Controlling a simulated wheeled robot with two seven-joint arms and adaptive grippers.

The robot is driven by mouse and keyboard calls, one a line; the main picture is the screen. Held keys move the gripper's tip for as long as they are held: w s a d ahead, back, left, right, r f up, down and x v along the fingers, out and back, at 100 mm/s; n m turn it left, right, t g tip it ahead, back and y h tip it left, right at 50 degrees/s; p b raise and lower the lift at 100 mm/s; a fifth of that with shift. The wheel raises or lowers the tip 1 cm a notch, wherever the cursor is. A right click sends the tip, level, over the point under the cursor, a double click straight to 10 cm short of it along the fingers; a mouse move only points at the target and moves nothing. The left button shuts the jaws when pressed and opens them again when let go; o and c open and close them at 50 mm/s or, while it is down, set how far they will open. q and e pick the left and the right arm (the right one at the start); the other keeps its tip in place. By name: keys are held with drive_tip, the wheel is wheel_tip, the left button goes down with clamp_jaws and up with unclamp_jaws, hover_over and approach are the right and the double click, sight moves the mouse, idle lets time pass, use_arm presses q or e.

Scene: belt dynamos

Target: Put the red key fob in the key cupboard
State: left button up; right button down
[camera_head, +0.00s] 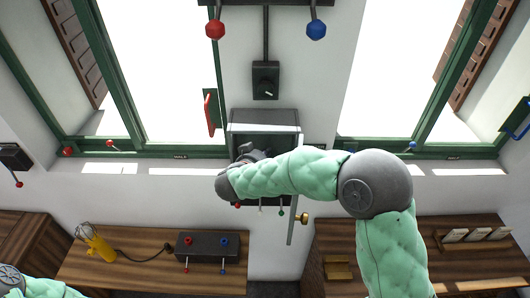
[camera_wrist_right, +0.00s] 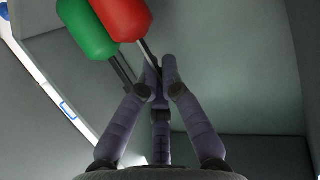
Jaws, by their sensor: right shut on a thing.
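The key cupboard (camera_head: 265,128) is a dark box on the wall between the windows. Its door (camera_head: 293,222), with a brass knob, stands open. My right gripper (camera_head: 250,152) is at the cupboard, partly hidden by my forearm in the head view. In the wrist view my right gripper (camera_wrist_right: 160,78) is shut on the thin stem of the red key fob (camera_wrist_right: 122,14). A green fob (camera_wrist_right: 86,30) is close beside the red one, its stem just left of the fingertips. Whether the red fob is on a hook cannot be told. My left gripper is out of view.
A wooden bench with a dark box (camera_head: 207,246) and a yellow lamp (camera_head: 94,242) is below left. A wooden desk (camera_head: 400,262) is below right. The open door is close to my right arm.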

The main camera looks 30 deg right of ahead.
drive_tip(key=shift+r, duration=0.15)
drive_tip(key=shift+a, duration=0.1)
drive_tip(key=shift+f, duration=0.2)
drive_tip(key=c, duration=1.4)
unclamp_jaws()
drive_tip(key=shift+r, duration=0.15)
drive_tip(key=shift+s+a+r, duration=0.15)
drive_tip(key=shift+a, duration=0.05)
drive_tip(key=v, duration=1.1)
drive_tip(key=shift+s+a+r, duration=0.1)
drive_tip(key=shift+s+a, duration=0.05)
drive_tip(key=shift+s, duration=0.05)
